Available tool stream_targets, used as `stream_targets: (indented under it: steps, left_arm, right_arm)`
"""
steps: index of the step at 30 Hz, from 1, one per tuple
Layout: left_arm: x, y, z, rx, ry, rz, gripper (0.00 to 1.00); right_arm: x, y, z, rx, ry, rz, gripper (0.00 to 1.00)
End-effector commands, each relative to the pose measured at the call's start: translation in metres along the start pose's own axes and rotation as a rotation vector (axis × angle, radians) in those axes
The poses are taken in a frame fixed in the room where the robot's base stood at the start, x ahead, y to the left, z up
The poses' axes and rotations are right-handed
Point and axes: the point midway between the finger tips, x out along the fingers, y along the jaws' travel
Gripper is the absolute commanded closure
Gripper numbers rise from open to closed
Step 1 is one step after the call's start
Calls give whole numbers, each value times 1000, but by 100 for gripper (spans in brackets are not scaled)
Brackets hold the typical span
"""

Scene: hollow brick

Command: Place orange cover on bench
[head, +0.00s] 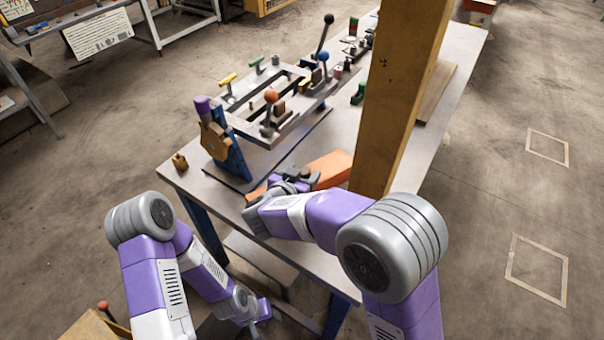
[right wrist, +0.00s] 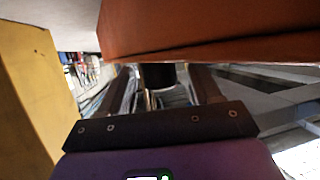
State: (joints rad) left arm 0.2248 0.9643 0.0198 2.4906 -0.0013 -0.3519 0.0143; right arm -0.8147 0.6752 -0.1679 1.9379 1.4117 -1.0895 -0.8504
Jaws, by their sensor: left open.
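The orange cover (head: 331,168) is at the near edge of the bench (head: 222,192), just left of the wooden post. My right gripper (head: 302,178) is at the cover, and its arm hides part of it. In the right wrist view the cover (right wrist: 215,30) fills the top, close to the fingers (right wrist: 160,88). A dark piece sits between the fingertips, and they look shut on it. I cannot tell whether the cover touches the bench top. My left gripper (head: 262,314) is open and empty, low down in front of the bench.
A thick wooden post (head: 402,90) stands close to the right of the cover, and also shows in the right wrist view (right wrist: 25,95). A fixture with levers (head: 275,100) and a blue bracket (head: 228,150) occupy the bench behind. A small brass piece (head: 180,162) lies at the left corner.

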Motion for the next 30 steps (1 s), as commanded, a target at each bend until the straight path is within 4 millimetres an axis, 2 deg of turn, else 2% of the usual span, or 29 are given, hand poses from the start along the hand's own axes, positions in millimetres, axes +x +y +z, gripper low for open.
stream_targets:
  steps: [8,11,18,24,30]
  left_arm:
    - [0,0,0,0,0,0,57]
    - [-5,2,0,0,0,0,57]
    - [-21,8,1,0,0,0,57]
    - [-31,11,1,0,0,0,57]
    - [-34,13,2,0,0,0,57]
  right_arm:
    - [-2,0,-4,1,0,-1,37]
    - [-16,-1,-4,-1,0,-3,37]
    - [-67,-1,-6,-2,0,-4,37]
    - [-104,-1,-5,-1,0,-3,37]
    - [-120,0,-3,0,0,-1,37]
